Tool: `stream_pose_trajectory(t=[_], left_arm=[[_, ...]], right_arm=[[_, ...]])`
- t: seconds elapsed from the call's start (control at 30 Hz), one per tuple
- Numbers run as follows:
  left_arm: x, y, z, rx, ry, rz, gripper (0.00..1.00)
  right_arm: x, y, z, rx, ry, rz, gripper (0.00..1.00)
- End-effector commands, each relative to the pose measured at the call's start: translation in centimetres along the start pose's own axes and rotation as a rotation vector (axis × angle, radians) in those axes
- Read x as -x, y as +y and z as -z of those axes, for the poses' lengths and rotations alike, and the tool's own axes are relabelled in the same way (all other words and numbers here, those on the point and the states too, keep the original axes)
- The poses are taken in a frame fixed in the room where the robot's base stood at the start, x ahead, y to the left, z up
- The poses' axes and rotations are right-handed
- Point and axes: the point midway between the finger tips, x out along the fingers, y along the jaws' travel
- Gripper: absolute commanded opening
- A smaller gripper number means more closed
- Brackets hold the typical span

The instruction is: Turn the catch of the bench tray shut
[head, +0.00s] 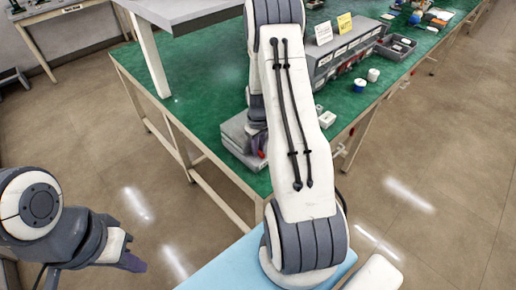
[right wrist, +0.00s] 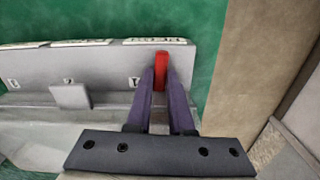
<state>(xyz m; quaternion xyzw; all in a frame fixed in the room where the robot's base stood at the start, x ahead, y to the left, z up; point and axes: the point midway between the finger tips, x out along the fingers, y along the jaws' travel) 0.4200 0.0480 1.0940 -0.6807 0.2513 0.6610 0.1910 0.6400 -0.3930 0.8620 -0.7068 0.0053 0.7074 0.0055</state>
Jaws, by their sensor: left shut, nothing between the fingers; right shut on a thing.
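The bench tray is a low grey case (head: 235,133) near the front corner of the green bench, partly hidden by my right arm in the head view. In the right wrist view a grey body (right wrist: 110,66) with white labels along its top carries the red catch (right wrist: 161,66). The catch stands upright in that picture. My right gripper (right wrist: 161,80) is shut on it, one purple finger at each side; in the head view the gripper (head: 260,145) is mostly hidden by my arm. My left gripper (head: 135,264) is shut and empty, low at the left, away from the bench.
A long grey unit (head: 345,55) with yellow and white cards stands farther back on the green bench (head: 200,80). A dark bin (head: 396,46) and small blue and white canisters (head: 360,85) are to its right. A grey raised shelf (head: 185,10) is at the upper left.

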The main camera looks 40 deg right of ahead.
Motion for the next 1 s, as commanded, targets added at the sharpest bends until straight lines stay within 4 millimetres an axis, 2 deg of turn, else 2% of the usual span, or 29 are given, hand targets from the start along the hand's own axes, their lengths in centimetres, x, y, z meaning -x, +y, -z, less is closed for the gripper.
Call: stream_pose_trajectory(t=[0.3,0.77,0.8,0.83,1.0], left_arm=[[-0.08,-0.01,0.0,0.0,0.0,0.0,0.0],[-0.08,-0.01,0.0,0.0,0.0,0.0,0.0],[-0.08,-0.01,0.0,0.0,0.0,0.0,0.0],[-0.08,-0.01,-0.01,0.0,0.0,0.0,0.0],[-0.08,-0.01,0.0,0.0,0.0,0.0,0.0]], right_arm=[[0.08,-0.01,0.13,0.098,0.004,-0.002,0.0],[0.1,-0.03,0.15,0.112,0.004,-0.002,0.0],[0.1,-0.03,0.16,0.112,0.004,-0.003,0.24],[0.1,-0.03,0.16,0.112,0.004,-0.003,0.33],[0.07,-0.02,0.09,0.111,0.003,-0.002,0.33]])
